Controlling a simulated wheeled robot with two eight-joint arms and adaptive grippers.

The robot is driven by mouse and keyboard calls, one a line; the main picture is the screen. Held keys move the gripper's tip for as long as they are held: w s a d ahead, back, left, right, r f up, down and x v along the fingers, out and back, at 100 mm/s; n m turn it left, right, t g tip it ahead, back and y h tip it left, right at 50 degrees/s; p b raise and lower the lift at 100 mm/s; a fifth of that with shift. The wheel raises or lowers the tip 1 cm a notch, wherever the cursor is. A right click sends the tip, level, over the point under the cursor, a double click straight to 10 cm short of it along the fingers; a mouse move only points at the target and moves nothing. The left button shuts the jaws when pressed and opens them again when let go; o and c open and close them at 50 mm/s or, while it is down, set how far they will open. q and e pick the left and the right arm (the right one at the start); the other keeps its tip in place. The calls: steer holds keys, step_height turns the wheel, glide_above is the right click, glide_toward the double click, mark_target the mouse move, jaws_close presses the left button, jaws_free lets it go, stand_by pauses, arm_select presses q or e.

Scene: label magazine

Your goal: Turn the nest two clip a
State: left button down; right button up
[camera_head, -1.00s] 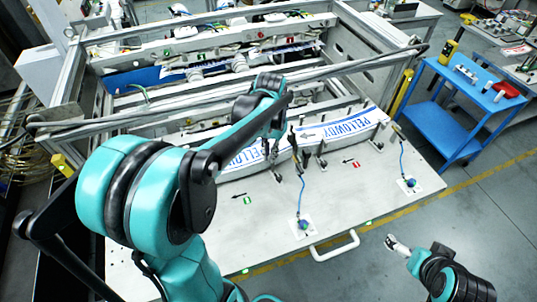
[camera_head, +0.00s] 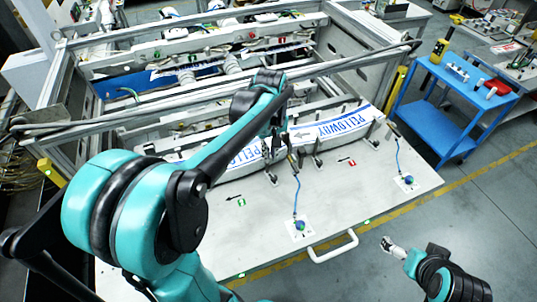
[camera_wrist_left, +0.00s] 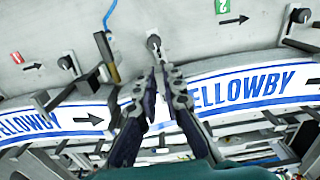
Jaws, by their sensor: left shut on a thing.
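My left gripper (camera_wrist_left: 160,72) points at the table, its two dark fingers close together. It is shut on a clip (camera_wrist_left: 154,42) with a dark round knob, which stands out beyond the fingertips. In the head view the gripper (camera_head: 271,152) is partly hidden by my own arm, over the near edge of the left label strip (camera_head: 245,157). The clip's dark foot (camera_head: 271,178) shows just below it, right of the green "2" plate (camera_head: 241,202). My right gripper (camera_head: 391,246) is low at the right, off the table; its finger gap is too small to judge.
More clips stand along the strips, one at the right (camera_head: 373,143). A second label strip (camera_head: 335,128) lies there, by a red "1" plate (camera_head: 351,163). Blue-knobbed cable fittings (camera_head: 300,226) sit on the table (camera_head: 195,235). A blue cart (camera_head: 440,100) stands right.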

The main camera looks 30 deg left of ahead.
arm_select(q)
steer(key=shift+w+n, duration=0.1)
steer(key=shift+n, duration=0.5)
steer(key=c, duration=1.6)
jaws_free()
steer(key=shift+d, duration=0.1)
steer(key=shift+c, duration=0.2)
step_height(320, 180, up, 12)
